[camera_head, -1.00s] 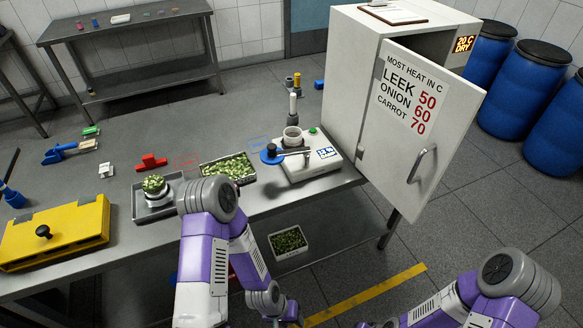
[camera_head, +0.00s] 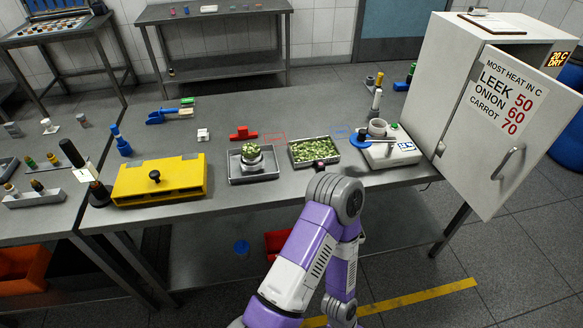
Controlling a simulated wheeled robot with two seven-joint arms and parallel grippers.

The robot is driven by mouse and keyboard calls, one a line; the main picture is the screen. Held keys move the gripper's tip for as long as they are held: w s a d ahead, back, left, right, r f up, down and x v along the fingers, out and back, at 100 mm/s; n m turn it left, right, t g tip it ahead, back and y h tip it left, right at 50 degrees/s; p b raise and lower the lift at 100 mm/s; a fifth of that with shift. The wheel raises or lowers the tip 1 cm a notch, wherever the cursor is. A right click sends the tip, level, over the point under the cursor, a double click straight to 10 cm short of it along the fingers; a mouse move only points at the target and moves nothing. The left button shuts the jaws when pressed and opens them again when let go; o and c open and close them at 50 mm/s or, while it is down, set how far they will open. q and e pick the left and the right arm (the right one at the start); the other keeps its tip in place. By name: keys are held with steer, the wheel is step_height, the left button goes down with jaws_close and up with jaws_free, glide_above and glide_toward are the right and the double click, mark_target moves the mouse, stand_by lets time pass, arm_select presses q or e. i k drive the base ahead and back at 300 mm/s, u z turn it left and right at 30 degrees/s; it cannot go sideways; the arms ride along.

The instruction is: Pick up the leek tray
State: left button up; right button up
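A shallow metal tray (camera_head: 297,160) filled with pale green and white chopped pieces stands on the table, right of centre. No label on it can be read, so I cannot confirm that it is the leek tray. A small dark round thing (camera_head: 318,164) shows at its front edge. A second metal tray (camera_head: 238,178) to its left holds a round container of green pieces (camera_head: 251,152). The arm's elbow is just in front of the table. Neither gripper can be seen.
A white device (camera_head: 398,155) stands right of the filled tray, beside an open cabinet door (camera_head: 505,125) listing leek, onion and carrot heats. A yellow case (camera_head: 160,180) and a red item (camera_head: 243,133) lie left.

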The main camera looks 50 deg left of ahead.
mark_target(318, 151)
steer(key=k, duration=0.5)
steer(key=u, duration=2.1)
steer(key=i, duration=0.25)
steer(key=z, duration=0.15)
